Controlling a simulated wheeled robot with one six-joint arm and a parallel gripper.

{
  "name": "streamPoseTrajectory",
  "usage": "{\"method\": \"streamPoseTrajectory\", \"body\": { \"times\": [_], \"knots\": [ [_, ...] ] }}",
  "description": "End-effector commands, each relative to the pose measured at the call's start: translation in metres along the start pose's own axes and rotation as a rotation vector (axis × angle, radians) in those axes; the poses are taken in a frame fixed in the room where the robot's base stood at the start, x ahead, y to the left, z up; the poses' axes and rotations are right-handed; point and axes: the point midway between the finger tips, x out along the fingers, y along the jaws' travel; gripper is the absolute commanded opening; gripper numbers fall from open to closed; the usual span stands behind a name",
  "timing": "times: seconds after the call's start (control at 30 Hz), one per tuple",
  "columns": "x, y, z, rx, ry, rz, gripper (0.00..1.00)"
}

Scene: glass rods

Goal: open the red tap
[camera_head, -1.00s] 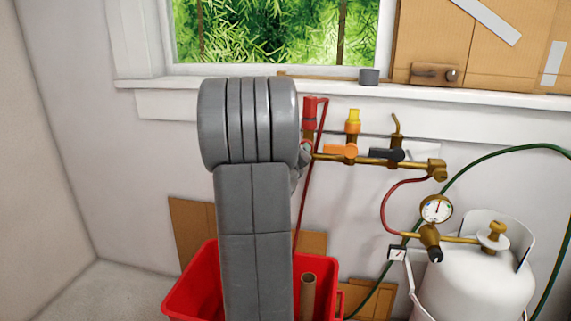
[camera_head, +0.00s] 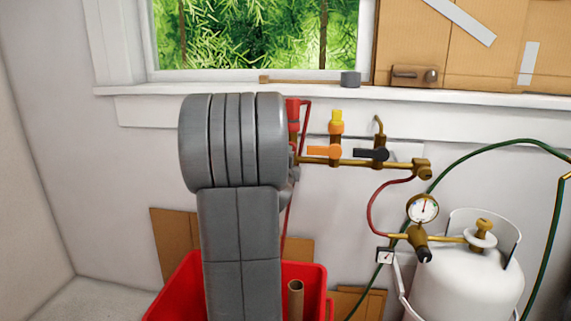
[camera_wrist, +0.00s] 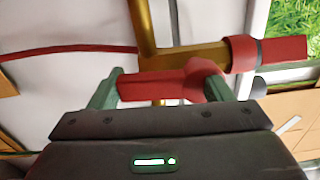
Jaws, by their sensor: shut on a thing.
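The red tap's lever (camera_wrist: 145,89) shows in the wrist view, lying across the space between my gripper's fingers. My gripper (camera_wrist: 163,77) is shut on this lever, with one greenish finger at each side. The lever sits by the brass pipe (camera_wrist: 190,54). In the head view my grey arm hides the gripper and most of the red tap.
The orange tap (camera_head: 322,151) and black tap (camera_head: 371,154) stand right of the arm on the same manifold. A red hose (camera_wrist: 70,51) runs left in the wrist view. A gauge (camera_head: 423,209), white gas cylinder (camera_head: 465,275) and red bin (camera_head: 307,277) stand below.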

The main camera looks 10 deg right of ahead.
Motion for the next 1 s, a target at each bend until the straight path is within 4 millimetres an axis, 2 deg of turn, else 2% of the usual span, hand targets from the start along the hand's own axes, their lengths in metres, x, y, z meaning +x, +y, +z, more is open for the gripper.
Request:
{"method": "streamPoseTrajectory", "body": {
  "times": [0.23,0.7,0.73,0.83,1.0],
  "knots": [
    [-0.0001,0.0006,-0.0025,-0.067,0.0,0.0,0.32],
    [0.0,0.0004,-0.0032,-0.084,-0.001,0.0,0.32],
    [0.0001,0.0005,-0.0032,-0.084,-0.001,0.0,0.75],
    [0.0,0.0005,-0.0032,-0.083,-0.001,0.0,0.94],
    [0.0,0.0003,-0.0032,-0.081,0.0,0.0,0.95]
  ]
}}
